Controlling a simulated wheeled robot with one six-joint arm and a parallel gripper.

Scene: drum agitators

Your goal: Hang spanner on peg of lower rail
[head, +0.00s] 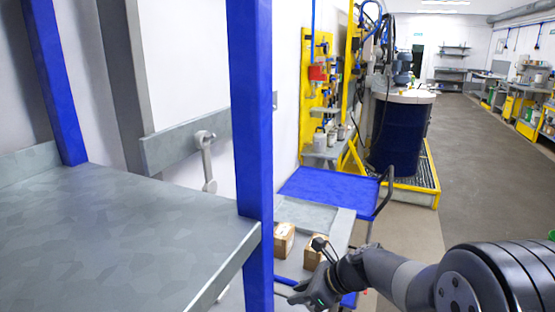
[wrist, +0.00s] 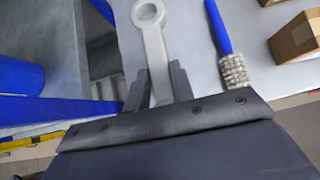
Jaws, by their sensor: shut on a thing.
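A grey ring spanner (wrist: 154,50) is between the fingers of my gripper (wrist: 158,84) in the wrist view, its ring end pointing away from the palm. The gripper is shut on its shank. In the head view my gripper (head: 297,294) is low, beside the blue post and over the bench; the held spanner cannot be made out clearly there. A grey rail (head: 172,148) runs along the wall behind the shelf. Another grey spanner (head: 207,165) hangs on it at its right end, covering any peg behind it. I cannot tell whether this rail is the lower one.
A blue post (head: 252,130) and a wide grey shelf (head: 100,235) stand between my gripper and the rail. Cardboard boxes (head: 284,241) sit on the bench (head: 310,216). A blue-handled brush (wrist: 219,25) lies right of the held spanner. A blue cart (head: 330,188) stands beyond.

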